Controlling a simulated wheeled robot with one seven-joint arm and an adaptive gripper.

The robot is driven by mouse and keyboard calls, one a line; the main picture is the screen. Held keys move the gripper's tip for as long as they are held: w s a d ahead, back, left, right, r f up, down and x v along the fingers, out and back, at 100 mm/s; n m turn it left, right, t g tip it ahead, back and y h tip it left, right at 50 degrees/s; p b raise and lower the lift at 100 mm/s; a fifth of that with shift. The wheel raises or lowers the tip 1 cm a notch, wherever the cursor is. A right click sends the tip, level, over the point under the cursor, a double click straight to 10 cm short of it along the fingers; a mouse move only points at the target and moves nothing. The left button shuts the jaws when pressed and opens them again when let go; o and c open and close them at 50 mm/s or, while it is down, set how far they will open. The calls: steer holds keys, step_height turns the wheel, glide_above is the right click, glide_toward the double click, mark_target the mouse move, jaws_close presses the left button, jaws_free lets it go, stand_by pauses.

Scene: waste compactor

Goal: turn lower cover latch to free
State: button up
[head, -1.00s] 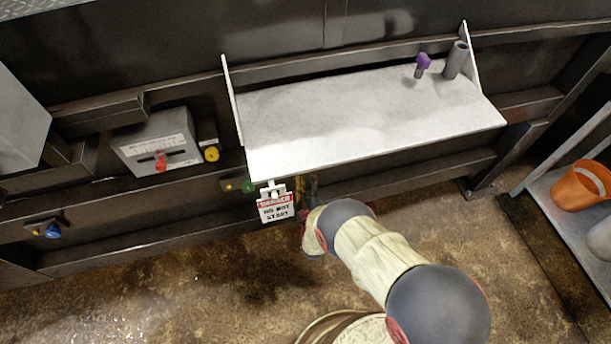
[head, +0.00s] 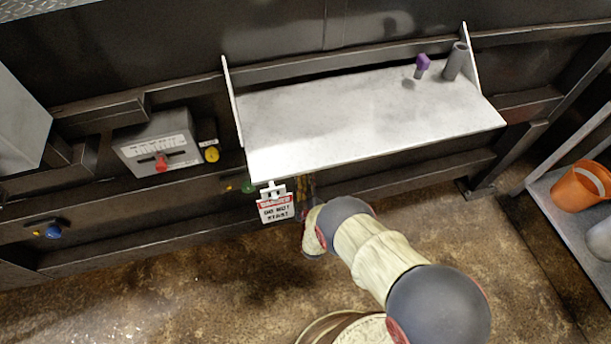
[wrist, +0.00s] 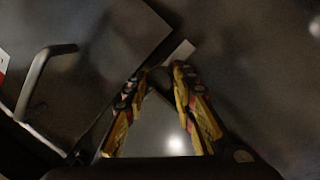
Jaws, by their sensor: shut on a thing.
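In the wrist view my gripper (wrist: 158,82) has its two yellow-and-black fingers drawn together at the tips. They are shut on a small dark piece (wrist: 158,76), which looks like the lower cover latch. Its shape and turn angle are too dark to tell. A dark flat panel lies behind it, with a small pale plate (wrist: 179,53) just beyond the fingertips. In the head view my gripper (head: 305,186) is partly hidden below the front edge of the white shelf, right of the hanging tag, and the latch is hidden there.
The white shelf (head: 350,115) juts out above my gripper. A "do not start" tag (head: 275,208) hangs close to its left. A grey box with a red handle (head: 161,163) and a yellow knob (head: 211,154) are farther left. An orange bucket (head: 580,187) stands at right.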

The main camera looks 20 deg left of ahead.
steer(key=o, duration=1.1)
steer(key=shift+o, duration=0.2)
steer(key=v, duration=1.2)
